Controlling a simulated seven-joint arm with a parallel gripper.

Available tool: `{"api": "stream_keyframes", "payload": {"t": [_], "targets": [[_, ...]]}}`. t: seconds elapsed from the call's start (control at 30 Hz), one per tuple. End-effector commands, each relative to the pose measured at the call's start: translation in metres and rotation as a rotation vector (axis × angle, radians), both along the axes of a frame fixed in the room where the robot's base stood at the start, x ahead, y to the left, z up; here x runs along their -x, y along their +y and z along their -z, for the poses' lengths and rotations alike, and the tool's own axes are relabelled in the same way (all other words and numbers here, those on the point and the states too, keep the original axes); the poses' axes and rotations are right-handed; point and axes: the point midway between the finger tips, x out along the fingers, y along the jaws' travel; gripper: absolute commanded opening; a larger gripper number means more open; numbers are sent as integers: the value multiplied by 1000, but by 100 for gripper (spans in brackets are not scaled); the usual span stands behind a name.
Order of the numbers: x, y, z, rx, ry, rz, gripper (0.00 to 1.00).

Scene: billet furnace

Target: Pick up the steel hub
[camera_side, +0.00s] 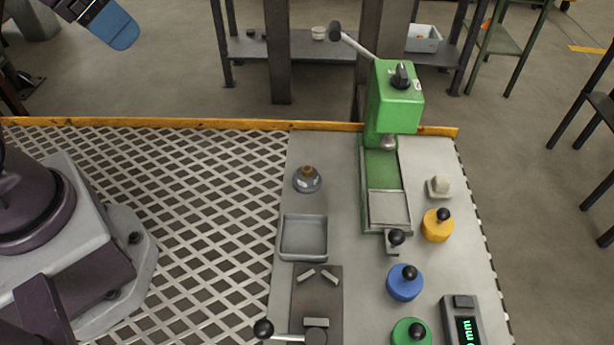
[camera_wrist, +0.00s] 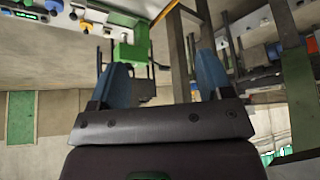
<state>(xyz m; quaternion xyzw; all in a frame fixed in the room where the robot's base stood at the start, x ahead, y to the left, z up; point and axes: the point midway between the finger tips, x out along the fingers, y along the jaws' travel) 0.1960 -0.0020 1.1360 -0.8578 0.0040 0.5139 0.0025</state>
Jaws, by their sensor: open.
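What looks like the steel hub (camera_side: 307,180), a round grey flanged piece with a brownish top, sits on the light bench plate left of the green press. Nothing covers it in the side view; I cannot pick it out in the wrist view. My gripper (camera_wrist: 160,80) is open, with two blue fingers spread and nothing between them. In the side view, only part of my gripper (camera_side: 110,25) shows, high at the top left, far from the hub and clear of the bench.
The green press (camera_side: 392,97) stands behind and right of the hub; it also shows in the wrist view (camera_wrist: 134,47). A shallow grey tray (camera_side: 303,257) and a dark fixture (camera_side: 303,288) lie in front. Yellow (camera_side: 437,229), blue (camera_side: 404,287) and green (camera_side: 409,332) knobbed pieces stand right.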

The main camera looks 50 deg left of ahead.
Motion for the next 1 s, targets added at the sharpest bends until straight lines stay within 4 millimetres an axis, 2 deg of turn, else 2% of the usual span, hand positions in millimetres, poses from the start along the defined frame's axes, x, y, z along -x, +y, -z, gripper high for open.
{"api": "stream_keyframes", "payload": {"t": [0.17,0.3,0.43,0.7,0.9,1.0], "targets": [[-8,-24,24,7,130,118,73],[-27,-48,51,1,278,205,73],[-49,-70,79,-16,384,179,73],[-93,-113,152,-127,466,-76,73],[-127,-135,202,-195,349,-361,73],[-148,-139,215,-168,249,-528,73]]}}
